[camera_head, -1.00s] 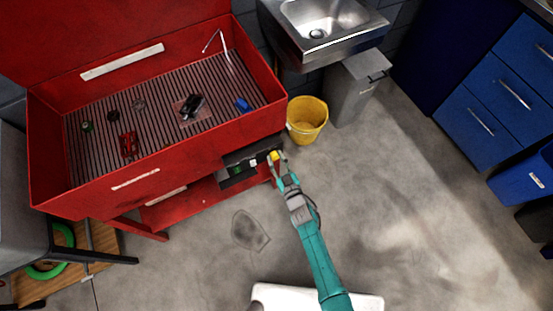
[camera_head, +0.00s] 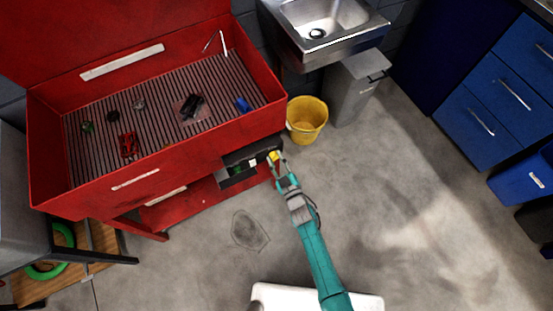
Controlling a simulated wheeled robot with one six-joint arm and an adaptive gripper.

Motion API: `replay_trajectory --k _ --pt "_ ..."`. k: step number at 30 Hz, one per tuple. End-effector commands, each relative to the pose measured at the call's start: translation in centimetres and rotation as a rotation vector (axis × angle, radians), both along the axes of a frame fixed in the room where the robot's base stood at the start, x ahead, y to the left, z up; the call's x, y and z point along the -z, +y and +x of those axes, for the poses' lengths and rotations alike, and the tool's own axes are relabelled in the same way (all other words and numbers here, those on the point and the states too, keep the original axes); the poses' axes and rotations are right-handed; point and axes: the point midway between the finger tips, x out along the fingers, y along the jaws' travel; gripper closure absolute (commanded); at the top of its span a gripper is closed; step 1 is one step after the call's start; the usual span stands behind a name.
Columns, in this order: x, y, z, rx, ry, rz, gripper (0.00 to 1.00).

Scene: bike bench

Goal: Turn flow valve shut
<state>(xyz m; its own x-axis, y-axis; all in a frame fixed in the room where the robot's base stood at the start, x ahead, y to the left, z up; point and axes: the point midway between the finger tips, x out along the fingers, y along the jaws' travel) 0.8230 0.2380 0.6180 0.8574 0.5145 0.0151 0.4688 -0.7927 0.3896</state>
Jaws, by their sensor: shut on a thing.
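The flow valve looks to be the small yellow knob (camera_head: 273,156) on the dark control box (camera_head: 240,171) at the right front of the red parts washer (camera_head: 200,155). My gripper (camera_head: 275,160) is at the yellow knob with its fingers closed on it. The fingers cover part of the knob, and its exact turn angle is too small to tell. A thin faucet spout (camera_head: 224,44) stands at the back of the washer basin.
A yellow bucket (camera_head: 307,118) stands on the floor just right of the box, close to my gripper. A grey bin (camera_head: 352,90) stands behind it, under a steel sink (camera_head: 325,25). The floor (camera_head: 400,220) to the right is clear.

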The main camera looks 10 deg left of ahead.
Motion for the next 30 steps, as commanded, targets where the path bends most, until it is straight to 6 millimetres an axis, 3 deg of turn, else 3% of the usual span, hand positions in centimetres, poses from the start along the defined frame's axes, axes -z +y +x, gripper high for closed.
replay_trajectory --k 30 --pt "0.21 0.19 -0.10 -0.005 -0.494 -0.728 1.00"
